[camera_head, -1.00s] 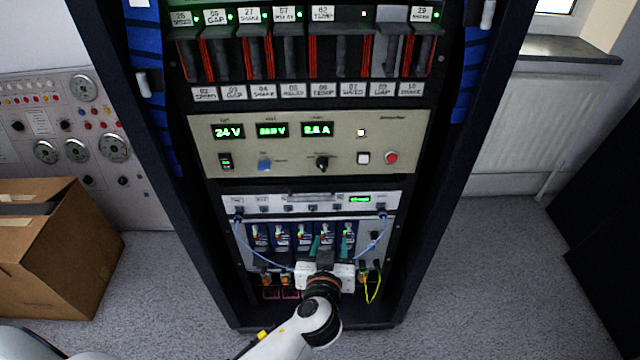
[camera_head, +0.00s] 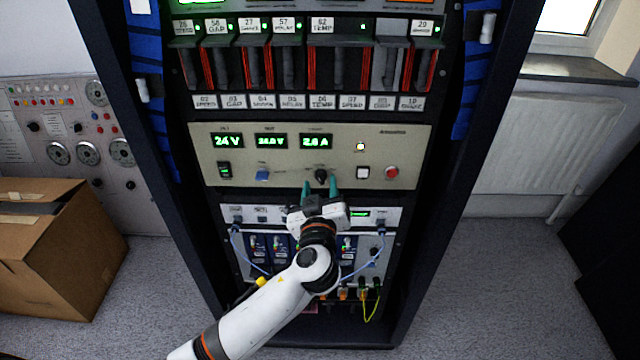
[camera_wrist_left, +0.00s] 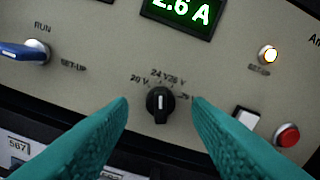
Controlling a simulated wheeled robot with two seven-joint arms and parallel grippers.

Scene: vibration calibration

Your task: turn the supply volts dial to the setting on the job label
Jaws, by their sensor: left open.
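The supply volts dial (camera_head: 321,175) is a black round knob on the beige power panel (camera_head: 408,150). I cannot make out a job label. My right gripper is not in view.
Displays on the panel read 24 V (camera_head: 227,141) and 2.6 A (camera_head: 316,142). A blue RUN/SET-UP switch (camera_wrist_left: 28,50) is left of the dial; a white button (camera_wrist_left: 246,118) and red button (camera_wrist_left: 287,135) are close on its right. A cardboard box (camera_head: 50,245) stands left of the rack.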

